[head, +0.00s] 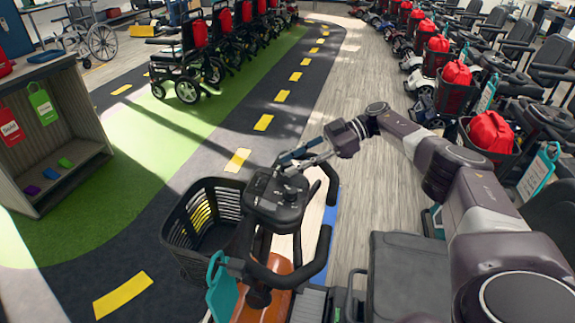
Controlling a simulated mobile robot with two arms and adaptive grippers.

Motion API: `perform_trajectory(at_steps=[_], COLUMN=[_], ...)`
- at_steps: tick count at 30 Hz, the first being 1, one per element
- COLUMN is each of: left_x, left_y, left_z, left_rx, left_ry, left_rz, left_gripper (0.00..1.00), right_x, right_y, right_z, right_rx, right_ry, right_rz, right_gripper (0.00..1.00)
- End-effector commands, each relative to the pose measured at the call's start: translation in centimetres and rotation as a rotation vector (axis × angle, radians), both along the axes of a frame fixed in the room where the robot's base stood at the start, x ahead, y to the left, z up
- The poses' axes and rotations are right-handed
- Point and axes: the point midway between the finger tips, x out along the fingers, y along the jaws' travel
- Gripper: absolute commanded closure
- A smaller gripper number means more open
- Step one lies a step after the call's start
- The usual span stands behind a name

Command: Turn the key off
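An orange mobility scooter (265,291) stands in front of me, with a black control console (272,205) at the top of its steering column. My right gripper (287,163) reaches in from the right and has its fingertips at the far right edge of the console. The fingers look narrow and close together, but I cannot tell whether they are open or shut. The key is too small or hidden by the fingers to make out. My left gripper is not in view.
An empty black basket (202,221) is on the scooter's left, and black handlebars curve around the console. A teal tag (221,290) hangs below. Scooters with red bags (491,131) line the right; wheelchairs (187,66) stand at the back left. A shelf unit (60,185) is at left.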

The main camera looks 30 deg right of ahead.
Motion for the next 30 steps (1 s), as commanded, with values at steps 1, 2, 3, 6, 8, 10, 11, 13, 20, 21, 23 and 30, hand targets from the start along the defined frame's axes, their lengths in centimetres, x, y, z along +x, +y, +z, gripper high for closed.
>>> perform_trajectory(at_steps=[1,2,3,6,8,10,11,13,20,21,23,30], left_x=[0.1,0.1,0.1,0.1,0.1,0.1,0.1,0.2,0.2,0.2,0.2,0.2], left_y=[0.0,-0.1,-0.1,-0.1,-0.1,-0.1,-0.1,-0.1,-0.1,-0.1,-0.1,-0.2], left_z=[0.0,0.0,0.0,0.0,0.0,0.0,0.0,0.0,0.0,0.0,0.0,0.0], left_rx=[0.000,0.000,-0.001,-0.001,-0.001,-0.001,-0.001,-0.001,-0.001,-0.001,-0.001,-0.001], left_ry=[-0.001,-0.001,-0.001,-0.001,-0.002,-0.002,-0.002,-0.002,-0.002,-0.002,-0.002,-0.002], left_rz=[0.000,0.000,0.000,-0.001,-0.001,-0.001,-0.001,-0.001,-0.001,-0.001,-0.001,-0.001], left_gripper=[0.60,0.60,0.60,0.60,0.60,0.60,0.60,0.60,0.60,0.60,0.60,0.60], right_x=[-0.2,-0.3,-0.5,-0.9,-1.1,-1.3,-1.3,-1.5,-1.7,-1.7,-1.7,-1.7], right_y=[-0.9,-1.4,-1.9,-3.2,-3.6,-4.1,-4.3,-4.6,-4.9,-4.9,-4.9,-4.9], right_z=[0.5,0.6,0.9,1.5,1.7,1.9,1.9,2.1,2.2,2.2,2.2,2.2], right_rx=[0.000,0.000,0.001,0.002,0.001,0.002,0.001,0.002,0.001,0.001,0.001,0.002], right_ry=[-0.001,-0.001,-0.001,-0.002,-0.002,-0.002,-0.002,-0.001,-0.001,-0.001,-0.001,-0.001], right_rz=[-0.005,-0.005,-0.005,-0.003,-0.001,-0.001,-0.001,0.001,0.001,0.001,0.001,0.001], right_gripper=[0.71,0.71,0.71,0.71,0.71,0.71,0.71,0.71,0.71,0.71,0.71,0.71])
